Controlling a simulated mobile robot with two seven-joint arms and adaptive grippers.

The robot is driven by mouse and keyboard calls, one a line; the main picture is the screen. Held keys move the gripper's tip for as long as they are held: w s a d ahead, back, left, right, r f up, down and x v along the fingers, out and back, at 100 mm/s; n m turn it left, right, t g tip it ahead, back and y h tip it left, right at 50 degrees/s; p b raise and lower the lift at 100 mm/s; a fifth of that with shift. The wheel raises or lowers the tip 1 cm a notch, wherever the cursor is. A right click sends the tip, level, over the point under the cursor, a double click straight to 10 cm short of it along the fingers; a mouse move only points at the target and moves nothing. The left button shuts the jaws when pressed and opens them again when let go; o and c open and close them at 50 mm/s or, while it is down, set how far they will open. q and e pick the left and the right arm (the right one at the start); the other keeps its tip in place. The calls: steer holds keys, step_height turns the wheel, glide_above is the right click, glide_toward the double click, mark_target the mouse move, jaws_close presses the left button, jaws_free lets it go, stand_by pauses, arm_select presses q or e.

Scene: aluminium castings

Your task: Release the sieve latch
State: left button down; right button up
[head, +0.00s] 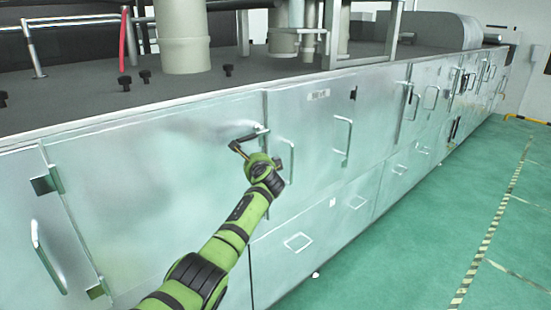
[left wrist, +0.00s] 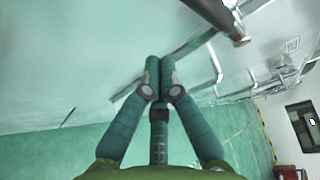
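The sieve latch (head: 254,134) appears as a short dark bar on the pale metal front of the long machine, near a panel seam. My left gripper (head: 240,152) is close beside it, at its lower side; whether they touch is unclear in the head view. In the left wrist view a dark bar with a rounded end (left wrist: 212,12), seemingly the latch, crosses the top edge, apart from the fingers. The left gripper's fingertips (left wrist: 158,72) are together there, with nothing visible between them. My right gripper is in neither view.
A vertical door handle (head: 291,160) is just right of the gripper, and another handle (head: 343,137) lies further right. A hinged panel with a handle (head: 47,257) is at the left. The green floor (head: 440,235) is open at the right.

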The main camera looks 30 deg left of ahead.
arm_select(q)
steer(key=s+d+r+b, duration=0.2)
steer(key=d+r, duration=0.3)
steer(key=d, duration=0.3)
steer(key=shift+s+r, duration=0.25)
steer(key=shift+s, duration=0.3)
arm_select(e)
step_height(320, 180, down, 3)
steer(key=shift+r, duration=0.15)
arm_select(q)
steer(key=shift+d+f, duration=0.1)
steer(key=shift+d, duration=0.1)
